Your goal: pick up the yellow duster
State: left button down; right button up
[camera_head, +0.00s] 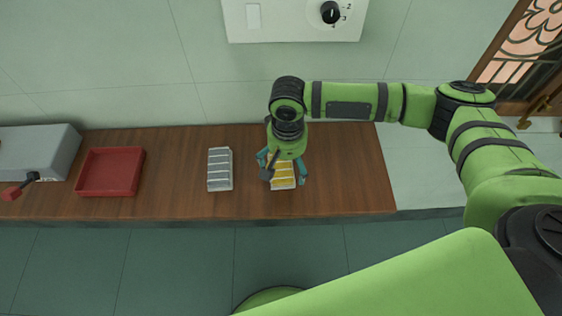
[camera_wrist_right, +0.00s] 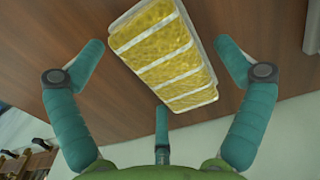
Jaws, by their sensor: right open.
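The yellow duster (camera_head: 283,184) lies on the wooden bench, partly hidden under my right gripper (camera_head: 283,172) in the head view. It is a yellow block with white stripes across it. In the right wrist view the yellow duster (camera_wrist_right: 163,55) fills the upper middle, between the spread teal fingers of my right gripper (camera_wrist_right: 165,70). The gripper is open and above it. I cannot tell whether any finger touches it. My left gripper does not show.
A grey striped duster (camera_head: 220,169) lies to the left on the wooden bench (camera_head: 345,170). A red tray (camera_head: 110,171) and a grey box (camera_head: 45,150) stand farther left. A white panel with a black knob (camera_head: 330,12) is on the wall behind. The bench's right part is clear.

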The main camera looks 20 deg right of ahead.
aim_at(286, 162)
jog(key=shift+f, duration=0.1)
jog(key=shift+c, duration=1.2)
jog(key=c, duration=0.7)
jog(key=shift+c, duration=0.6)
jog(key=shift+r, duration=0.2)
notch_tip(286, 162, up, 9)
jog(key=shift+f+b, duration=0.2)
jog(key=shift+b, duration=0.7)
jog(key=shift+r, duration=0.55)
jog(key=o, duration=0.5)
jog(key=c, duration=0.3)
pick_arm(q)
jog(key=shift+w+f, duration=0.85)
pick_arm(e)
jog(key=shift+c, duration=0.2)
